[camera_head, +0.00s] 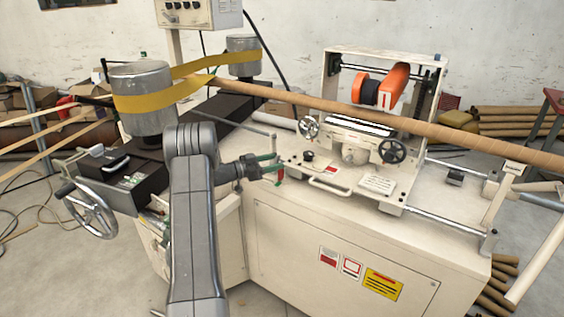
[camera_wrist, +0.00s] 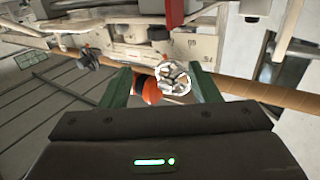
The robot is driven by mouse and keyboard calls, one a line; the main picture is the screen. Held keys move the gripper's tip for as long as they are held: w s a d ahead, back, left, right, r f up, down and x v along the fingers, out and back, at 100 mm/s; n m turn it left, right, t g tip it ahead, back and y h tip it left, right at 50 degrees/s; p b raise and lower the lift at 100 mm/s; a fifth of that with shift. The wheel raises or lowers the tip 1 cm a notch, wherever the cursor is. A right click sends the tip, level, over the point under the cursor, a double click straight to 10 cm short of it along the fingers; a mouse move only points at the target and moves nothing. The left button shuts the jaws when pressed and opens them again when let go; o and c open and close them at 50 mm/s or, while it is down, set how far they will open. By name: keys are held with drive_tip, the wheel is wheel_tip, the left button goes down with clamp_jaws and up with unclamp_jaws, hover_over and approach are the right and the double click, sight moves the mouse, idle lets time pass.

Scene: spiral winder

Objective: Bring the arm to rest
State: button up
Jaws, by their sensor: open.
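My gripper (camera_head: 270,163) is at the end of my grey arm, left of the middle in the head view. It is above the front part of the winder's cream table top (camera_head: 330,200), to the left of the cutting carriage. In the wrist view my gripper (camera_wrist: 165,88) shows two green fingers spread wide apart, with nothing held between them. Behind the fingers in that view are a white handwheel (camera_wrist: 173,78), an orange part (camera_wrist: 146,90) and a brown tube. I cannot tell whether the fingers touch anything.
A long brown cardboard tube (camera_head: 330,106) crosses the machine. The cutting carriage (camera_head: 370,150) with its orange guard (camera_head: 392,85) stands right of my gripper. Winding drums (camera_head: 143,110) with a yellow belt (camera_head: 165,98) stand at left, a handwheel (camera_head: 90,210) in front. Bare floor (camera_head: 60,280) is at lower left.

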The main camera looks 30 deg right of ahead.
sight(305, 154)
drive_tip(key=shift+a, duration=0.2)
drive_tip(key=shift+d, duration=0.1)
drive_tip(key=d, duration=0.4)
drive_tip(key=d+p, duration=0.1)
drive_tip(key=d, duration=0.4)
drive_tip(key=s+d+p, duration=0.1)
drive_tip(key=d, duration=0.3)
drive_tip(key=shift+d, duration=0.35)
drive_tip(key=shift+w+a, duration=0.1)
